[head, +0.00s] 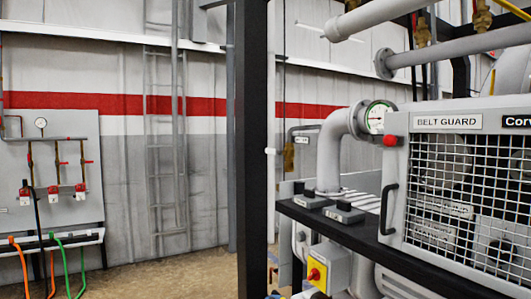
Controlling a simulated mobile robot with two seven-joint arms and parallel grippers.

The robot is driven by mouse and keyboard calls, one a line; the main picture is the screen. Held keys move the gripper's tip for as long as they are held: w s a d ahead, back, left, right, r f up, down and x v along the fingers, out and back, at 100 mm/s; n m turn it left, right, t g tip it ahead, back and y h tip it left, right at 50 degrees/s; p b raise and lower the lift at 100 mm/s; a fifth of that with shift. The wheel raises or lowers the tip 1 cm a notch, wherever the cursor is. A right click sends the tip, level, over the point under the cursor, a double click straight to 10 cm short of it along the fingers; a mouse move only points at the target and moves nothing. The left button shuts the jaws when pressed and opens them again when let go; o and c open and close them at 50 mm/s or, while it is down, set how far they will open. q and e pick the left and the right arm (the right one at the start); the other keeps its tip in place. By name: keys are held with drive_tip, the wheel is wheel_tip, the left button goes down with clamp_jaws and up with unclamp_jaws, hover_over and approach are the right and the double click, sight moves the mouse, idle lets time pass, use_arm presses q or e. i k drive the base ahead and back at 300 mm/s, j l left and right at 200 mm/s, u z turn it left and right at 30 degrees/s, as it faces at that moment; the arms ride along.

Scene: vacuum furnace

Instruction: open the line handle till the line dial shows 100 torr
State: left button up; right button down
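A round white dial (378,116) with a green rim sits at the end of the thick grey elbow pipe (331,150), left of the belt guard. It has red and green marks, but its reading is too small to tell. I cannot tell which part is the line handle. A brass valve (481,18) and a yellow lever (512,9) show at the top right, on the overhead pipes. A smaller gauge (40,123) sits on the grey wall panel at the left, above several red-handled valves (80,188). Neither of my grippers is in view.
The belt guard (465,190) with its mesh and black pull handle (388,209) fills the right. A dark post (252,150) stands in the middle. A yellow box with a red knob (316,274) sits below the black frame. Open floor (180,277) lies at the lower left.

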sight(271, 151)
drive_tip(key=i+j, duration=0.25)
drive_tip(key=i, duration=0.2)
drive_tip(key=i+j+u, duration=0.1)
drive_tip(key=i+j, duration=0.2)
drive_tip(key=i+j+u, duration=0.1)
drive_tip(key=i+j, duration=0.15)
drive_tip(key=i, duration=0.3)
drive_tip(key=i+j, duration=0.2)
drive_tip(key=i, duration=0.25)
